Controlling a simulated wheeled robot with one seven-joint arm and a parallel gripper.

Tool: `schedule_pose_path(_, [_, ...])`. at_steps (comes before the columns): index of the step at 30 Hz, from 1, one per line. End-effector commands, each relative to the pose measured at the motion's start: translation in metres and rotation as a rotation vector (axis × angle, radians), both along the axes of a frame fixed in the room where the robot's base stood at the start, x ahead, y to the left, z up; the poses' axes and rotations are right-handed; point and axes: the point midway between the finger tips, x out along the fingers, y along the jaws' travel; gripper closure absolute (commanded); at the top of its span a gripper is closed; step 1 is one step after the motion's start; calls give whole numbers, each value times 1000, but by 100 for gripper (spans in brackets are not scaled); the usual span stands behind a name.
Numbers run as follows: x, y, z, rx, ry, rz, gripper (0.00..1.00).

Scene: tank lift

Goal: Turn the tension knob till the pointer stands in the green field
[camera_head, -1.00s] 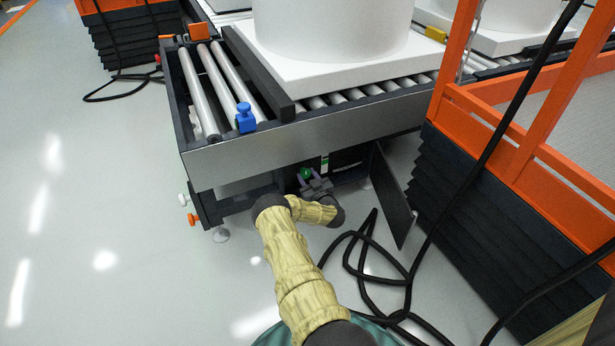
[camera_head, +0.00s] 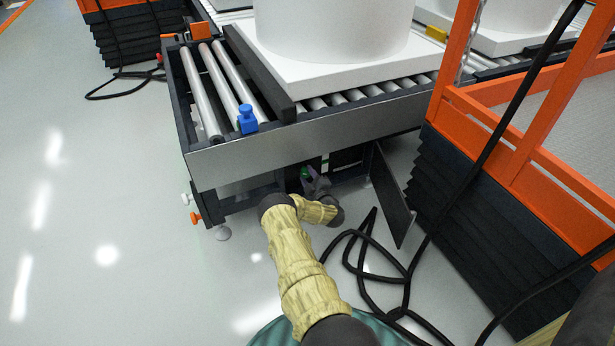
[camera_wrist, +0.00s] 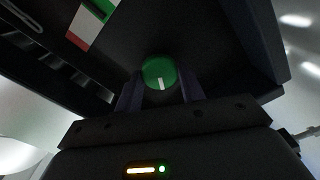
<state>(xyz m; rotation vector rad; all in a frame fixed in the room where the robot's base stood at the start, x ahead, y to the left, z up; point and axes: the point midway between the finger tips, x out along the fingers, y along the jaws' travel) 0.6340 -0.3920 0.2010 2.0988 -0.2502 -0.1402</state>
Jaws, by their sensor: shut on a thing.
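The green tension knob (camera_wrist: 159,73) with a white mark sits between the two dark fingers of my gripper (camera_wrist: 160,86) in the wrist view. The white mark points down toward the gripper body. My gripper is shut on the knob. In the head view, the gripper (camera_head: 314,182) reaches into the opening under the conveyor, and a bit of the green knob (camera_head: 304,172) shows beside it. A gauge strip (camera_wrist: 91,23) with red, white and green fields shows at the upper left of the wrist view, partly cut off. I cannot make out its pointer.
The conveyor frame (camera_head: 300,148) hangs above my gripper. An open dark door panel (camera_head: 391,195) stands right of the opening. Black cable (camera_head: 352,262) lies looped on the floor. An orange-railed lift (camera_head: 540,150) stands at the right. The floor at left is clear.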

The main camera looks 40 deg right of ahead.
Motion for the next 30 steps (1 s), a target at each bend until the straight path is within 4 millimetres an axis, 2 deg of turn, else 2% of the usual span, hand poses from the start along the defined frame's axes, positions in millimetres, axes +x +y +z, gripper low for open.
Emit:
schedule_pose_path(10, [-1, 2, -3, -177, 49, 1, 84])
schedule_pose_path(26, [-2, 1, -4, -208, 58, -1, 84])
schedule_pose_path(27, [-2, 1, -4, -208, 58, -1, 55])
schedule_pose_path(30, [-1, 1, -3, -209, 56, 0, 39])
